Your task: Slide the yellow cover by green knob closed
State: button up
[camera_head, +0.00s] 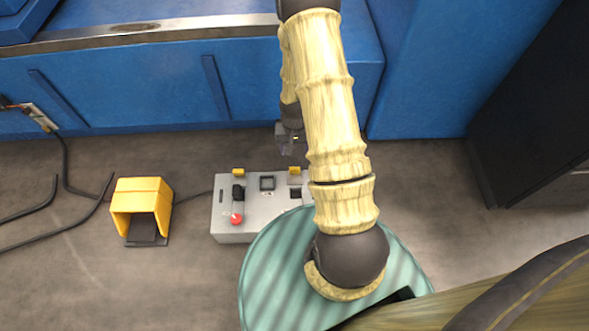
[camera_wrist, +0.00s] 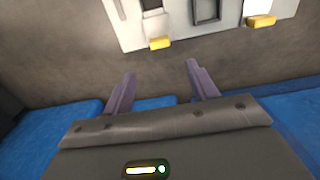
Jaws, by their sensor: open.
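A grey control box (camera_head: 258,212) lies on the floor, partly behind my arm. It bears two yellow pieces along its far edge, a left one (camera_head: 238,172) and a right one (camera_head: 295,170). Both also show in the wrist view, one near centre (camera_wrist: 160,43) and one at upper right (camera_wrist: 261,21). I cannot tell which is the cover beside the green knob; no green knob shows. My gripper (camera_head: 290,140) is beyond the box's far edge, near the right yellow piece. In the wrist view its fingers (camera_wrist: 160,82) are apart and empty, short of the yellow piece.
A red knob (camera_head: 236,218) and black switch (camera_head: 238,193) are on the box's left side, with a square black frame (camera_head: 267,183) beside them. A yellow pedal housing (camera_head: 142,200) stands left. A blue machine (camera_head: 140,85) rises behind. Cables lie on the left floor.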

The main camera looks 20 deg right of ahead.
aim_at(295, 168)
notch_tip(295, 168, down, 12)
jog(key=b, duration=0.6)
jog(key=shift+f, duration=0.2)
